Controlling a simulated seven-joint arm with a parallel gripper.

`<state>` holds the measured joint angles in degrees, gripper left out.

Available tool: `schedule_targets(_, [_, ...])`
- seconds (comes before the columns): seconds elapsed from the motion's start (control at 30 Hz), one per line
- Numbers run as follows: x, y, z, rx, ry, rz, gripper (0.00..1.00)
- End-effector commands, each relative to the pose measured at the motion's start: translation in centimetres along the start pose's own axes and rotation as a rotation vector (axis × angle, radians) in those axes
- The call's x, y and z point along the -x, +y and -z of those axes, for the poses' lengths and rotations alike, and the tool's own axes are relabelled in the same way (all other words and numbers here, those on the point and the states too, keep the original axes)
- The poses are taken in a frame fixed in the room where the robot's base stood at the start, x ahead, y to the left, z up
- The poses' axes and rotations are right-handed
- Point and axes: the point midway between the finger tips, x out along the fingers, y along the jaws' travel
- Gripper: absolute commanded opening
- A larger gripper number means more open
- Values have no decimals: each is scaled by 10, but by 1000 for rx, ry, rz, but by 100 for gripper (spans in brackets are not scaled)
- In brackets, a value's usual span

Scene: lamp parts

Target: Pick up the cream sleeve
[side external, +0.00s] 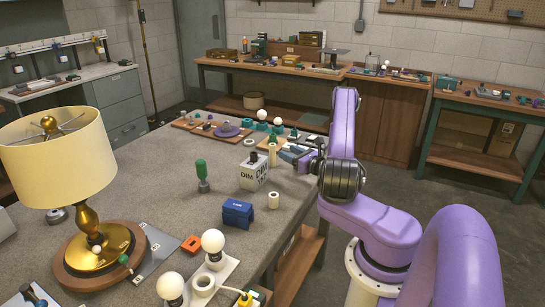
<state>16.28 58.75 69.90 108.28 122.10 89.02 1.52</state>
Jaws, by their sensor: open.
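A short cream sleeve (273,200) stands upright on the grey worktable (150,195) near its right edge. It looks like a small hollow cylinder and nothing touches it. Another pale upright cylinder (252,147) stands farther back, and I cannot tell its exact shape. My gripper (284,152) is low over the table's right side, behind and above the sleeve and apart from it. It is open, its fingers are small and partly unclear, and I see nothing held in it.
A white box marked DIM (253,174) stands between my gripper and a blue box (237,214). A lamp (85,205) and a bulb stand (215,270) are at the front. The table's middle left is clear.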

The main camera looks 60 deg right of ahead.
Motion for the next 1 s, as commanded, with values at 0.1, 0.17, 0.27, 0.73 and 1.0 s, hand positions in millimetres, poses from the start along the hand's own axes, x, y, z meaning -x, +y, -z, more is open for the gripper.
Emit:
schedule_targets(0.1, [-21, 1, 0, 2, -1, -4, 56])
schedule_targets(0.17, [-28, 1, 0, 1, -2, -3, 56])
schedule_targets(0.27, [-36, 0, 0, 1, -1, -1, 56])
schedule_targets(0.73, [-84, 1, 6, 1, -1, -4, 56])
schedule_targets(1.0, [-91, 1, 6, -1, 0, -1, 56])
